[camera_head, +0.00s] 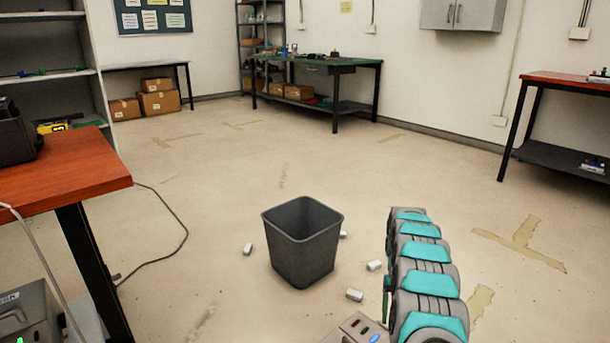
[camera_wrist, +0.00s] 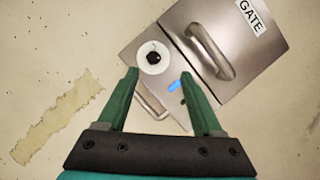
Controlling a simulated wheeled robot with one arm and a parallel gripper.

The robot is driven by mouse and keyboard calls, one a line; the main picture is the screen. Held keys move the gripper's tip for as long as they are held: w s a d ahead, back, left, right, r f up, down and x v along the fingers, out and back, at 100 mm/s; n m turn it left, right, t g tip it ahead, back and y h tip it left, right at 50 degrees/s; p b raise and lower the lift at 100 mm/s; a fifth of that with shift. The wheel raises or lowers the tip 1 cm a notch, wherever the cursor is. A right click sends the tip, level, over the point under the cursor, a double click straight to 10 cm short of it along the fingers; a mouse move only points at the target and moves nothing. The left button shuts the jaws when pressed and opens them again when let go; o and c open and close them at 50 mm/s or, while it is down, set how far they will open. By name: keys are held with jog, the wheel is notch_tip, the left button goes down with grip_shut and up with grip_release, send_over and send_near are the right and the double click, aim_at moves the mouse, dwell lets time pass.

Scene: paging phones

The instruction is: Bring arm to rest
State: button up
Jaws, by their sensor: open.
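My gripper (camera_wrist: 158,74) shows in the wrist view with its two green fingers spread apart and nothing between them. Beyond the fingers is a grey metal unit labelled GATE (camera_wrist: 258,52), with a curved handle or handset, a round dark knob on a white disc and a lit blue mark. The gripper partly overlaps the unit in this view; I cannot tell the gap between them. In the head view my teal and grey arm stands at the lower right. Part of a grey unit with a blue light (camera_head: 352,332) shows beside it, cut off by the bottom edge.
A dark waste bin (camera_head: 303,240) stands on the floor with several small white blocks around it. A red-topped table (camera_head: 85,170) is at the left, with a grey unit (camera_head: 28,312) below. A green workbench (camera_head: 345,63) and another red-topped table (camera_head: 565,82) stand farther back.

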jog(key=s+a+r+p, duration=0.1)
jog(key=s+a+r, duration=0.4)
jog(key=r, duration=0.4)
jog(key=s+a+r+n+t, duration=0.1)
jog(key=s+a+r, duration=0.2)
jog(key=s+r, duration=0.4)
jog(key=s+a+r+p, duration=0.1)
jog(key=s+a+r, duration=0.35)
jog(key=r, duration=0.55)
jog(key=s+a+r+p, duration=0.1)
jog(key=s+a+r, duration=0.1)
jog(key=s, duration=1.2)
jog(key=s+a+r+t+p, duration=0.1)
jog(key=s+r, duration=0.1)
jog(key=s, duration=1.2)
jog(key=shift+s+a+r+t+h, duration=0.2)
jog(key=shift+a+r+t+h, duration=0.1)
jog(key=shift+a, duration=0.1)
